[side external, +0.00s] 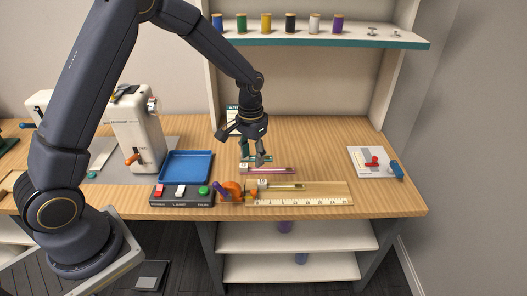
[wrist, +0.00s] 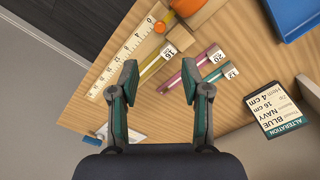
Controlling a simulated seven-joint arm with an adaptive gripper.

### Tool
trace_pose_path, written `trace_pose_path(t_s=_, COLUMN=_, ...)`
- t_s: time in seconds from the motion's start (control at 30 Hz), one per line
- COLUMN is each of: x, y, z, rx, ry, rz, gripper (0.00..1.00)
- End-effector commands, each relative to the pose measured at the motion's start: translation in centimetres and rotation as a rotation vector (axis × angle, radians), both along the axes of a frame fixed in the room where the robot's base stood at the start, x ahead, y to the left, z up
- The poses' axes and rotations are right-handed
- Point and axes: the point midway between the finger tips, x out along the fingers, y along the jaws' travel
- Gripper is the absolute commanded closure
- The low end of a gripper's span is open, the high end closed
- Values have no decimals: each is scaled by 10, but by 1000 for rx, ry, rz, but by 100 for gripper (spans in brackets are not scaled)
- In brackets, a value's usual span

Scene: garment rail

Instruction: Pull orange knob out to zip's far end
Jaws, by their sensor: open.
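A small orange knob (wrist: 160,27) shows on a wooden block beside the ruler (wrist: 127,55) in the wrist view. In the side view, the knob's place (side external: 250,196) is too small to make out clearly. The yellowish zip tagged 16 (wrist: 150,67) lies alongside the ruler, its tag near the block; it also shows in the side view (side external: 287,187). A magenta zip tagged 20 (wrist: 172,82) and a third tag, 12 (wrist: 231,70), lie beside it. My gripper (wrist: 160,78) is open and empty above the zips, apart from the knob; it also shows in the side view (side external: 257,160).
A larger orange object (side external: 232,190) stands close by the ruler's left end. A button box (side external: 180,195), blue tray (side external: 187,166) and sewing machine (side external: 138,130) are to the left. An alteration card (wrist: 278,108) lies near my gripper.

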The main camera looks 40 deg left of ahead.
Motion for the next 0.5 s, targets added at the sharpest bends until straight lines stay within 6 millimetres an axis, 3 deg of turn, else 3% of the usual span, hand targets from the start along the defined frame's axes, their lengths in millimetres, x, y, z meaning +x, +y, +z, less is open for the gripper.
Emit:
trace_pose_path(t_s=0.3, x=-1, y=0, z=-78, rx=0, ry=6, rz=-2, gripper=53)
trace_pose_path(t_s=0.5, x=-1, y=-1, z=-117, rx=0, ry=3, rz=-2, gripper=53)
